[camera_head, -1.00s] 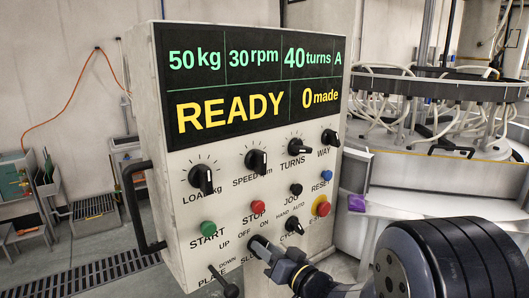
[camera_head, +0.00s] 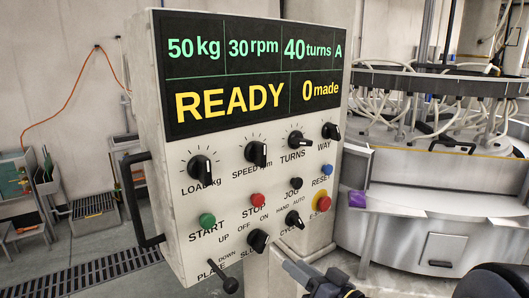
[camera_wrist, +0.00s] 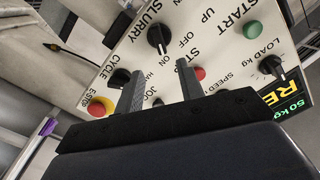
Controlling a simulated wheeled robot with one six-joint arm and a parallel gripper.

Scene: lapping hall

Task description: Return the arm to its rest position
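My gripper (camera_head: 284,256) is at the bottom of the head view, just right of and below the black SLURRY knob (camera_head: 258,241) on the control panel (camera_head: 185,170). In the wrist view my gripper (camera_wrist: 161,66) shows two dark fingers standing apart with nothing between them. The SLURRY knob also shows in the wrist view (camera_wrist: 160,38), beyond the fingertips and apart from them. Part of my arm shows dark at the lower right of the head view. The panel display (camera_head: 255,75) reads READY, 0 made, 50 kg, 30 rpm, 40 turns A.
The panel carries START (camera_head: 207,220), STOP (camera_head: 258,200) and E-STOP (camera_head: 322,202) buttons, several knobs, and a PLATE lever (camera_head: 229,283). A large lapping machine (camera_head: 430,165) with hoses stands at right. A purple cloth-like thing (camera_head: 357,200) lies on its edge. Floor shows at left.

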